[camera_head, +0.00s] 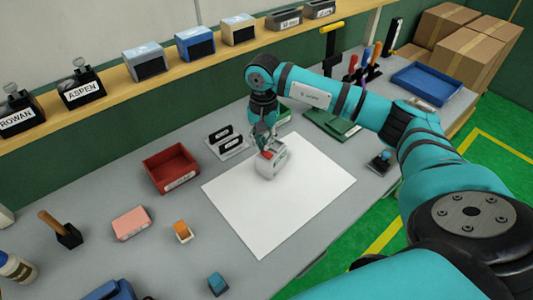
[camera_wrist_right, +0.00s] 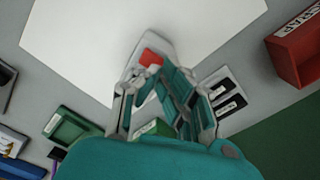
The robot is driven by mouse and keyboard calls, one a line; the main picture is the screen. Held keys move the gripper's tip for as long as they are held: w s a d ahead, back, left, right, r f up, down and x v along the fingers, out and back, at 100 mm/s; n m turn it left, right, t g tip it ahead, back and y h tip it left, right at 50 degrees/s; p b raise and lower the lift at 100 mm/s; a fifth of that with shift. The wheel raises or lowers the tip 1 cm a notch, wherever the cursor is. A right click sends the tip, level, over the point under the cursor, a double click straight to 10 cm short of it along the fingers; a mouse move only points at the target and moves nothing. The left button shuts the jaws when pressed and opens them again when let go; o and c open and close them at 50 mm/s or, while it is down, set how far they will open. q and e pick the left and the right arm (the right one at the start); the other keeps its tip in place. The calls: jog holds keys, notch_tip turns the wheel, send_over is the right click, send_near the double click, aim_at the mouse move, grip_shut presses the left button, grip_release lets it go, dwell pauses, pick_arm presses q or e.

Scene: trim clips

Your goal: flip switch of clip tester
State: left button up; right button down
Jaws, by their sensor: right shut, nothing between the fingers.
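The clip tester (camera_head: 273,166) is a small light-grey box with a red switch (camera_head: 267,154) on top, sitting on the white sheet near its back edge. It also shows in the right wrist view (camera_wrist_right: 162,43), its red switch (camera_wrist_right: 150,57) just beyond the fingertips. My right gripper (camera_head: 265,144) points down over the tester, shut and empty, with its tips close to the switch. In the right wrist view the fingers (camera_wrist_right: 152,80) partly cover the tester. I cannot tell whether they touch the switch. My left gripper is not in view.
The white sheet (camera_head: 300,205) is otherwise bare. A holder with two black labelled pieces (camera_head: 226,142) stands close left of the gripper, and a red bin (camera_head: 171,169) beyond it. A green tray (camera_head: 332,124) lies to the right. A shelf with several bins (camera_head: 196,45) runs behind.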

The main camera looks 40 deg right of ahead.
aim_at(264, 152)
jog(key=shift+f+b, duration=0.75)
jog(key=shift+f, duration=0.2)
jog(key=shift+r, duration=0.1)
jog(key=shift+r+p, duration=1.85)
jog(key=shift+r, duration=1.65)
jog(key=shift+s+f, duration=0.1)
jog(key=shift+f, duration=0.05)
